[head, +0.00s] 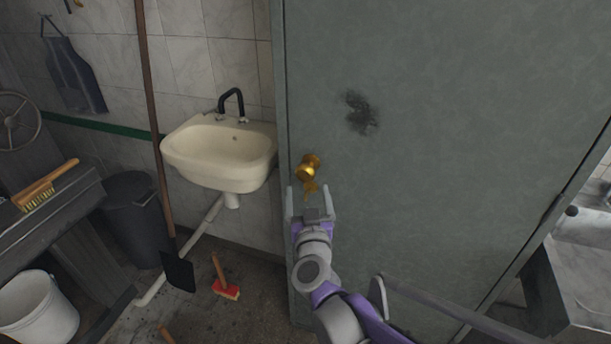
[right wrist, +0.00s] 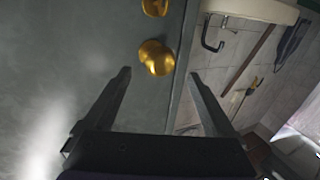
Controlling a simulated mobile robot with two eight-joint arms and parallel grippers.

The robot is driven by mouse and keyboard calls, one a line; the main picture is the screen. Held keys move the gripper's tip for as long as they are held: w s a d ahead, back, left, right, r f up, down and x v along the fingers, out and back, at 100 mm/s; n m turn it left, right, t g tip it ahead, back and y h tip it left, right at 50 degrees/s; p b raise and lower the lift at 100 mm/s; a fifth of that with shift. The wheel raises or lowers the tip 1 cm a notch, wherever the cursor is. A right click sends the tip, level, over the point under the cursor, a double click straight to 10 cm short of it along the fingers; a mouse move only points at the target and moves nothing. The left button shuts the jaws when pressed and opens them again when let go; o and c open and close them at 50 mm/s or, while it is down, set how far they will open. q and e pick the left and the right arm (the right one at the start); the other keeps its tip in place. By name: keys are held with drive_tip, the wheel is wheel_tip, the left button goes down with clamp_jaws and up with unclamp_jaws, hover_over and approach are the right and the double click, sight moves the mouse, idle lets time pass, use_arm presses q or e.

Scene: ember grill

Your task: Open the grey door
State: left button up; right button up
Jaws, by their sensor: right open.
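The grey door (head: 450,170) fills the right half of the head view and has a dark smudge. A round gold knob (head: 307,166) sits near its left edge, with a smaller gold piece just below it. My right gripper (head: 310,191) is open just below the knob, fingers pointing up towards it. In the right wrist view, the open jaws (right wrist: 159,74) have nothing between them. A gold piece (right wrist: 156,58) shows just beyond the fingertips, with another at the top edge. I cannot tell whether the gripper touches the gold parts. My left gripper is out of view.
A cream sink (head: 222,158) hangs on the tiled wall left of the door. A long-handled tool (head: 155,130) leans there, and a red brush (head: 226,289) lies on the floor. A dark bin (head: 135,215) and a bench (head: 50,225) stand at left.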

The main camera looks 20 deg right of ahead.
sight(306, 178)
drive_tip(key=x, duration=0.8)
drive_tip(key=shift+a, duration=0.1)
drive_tip(key=shift+c, duration=0.2)
clamp_jaws()
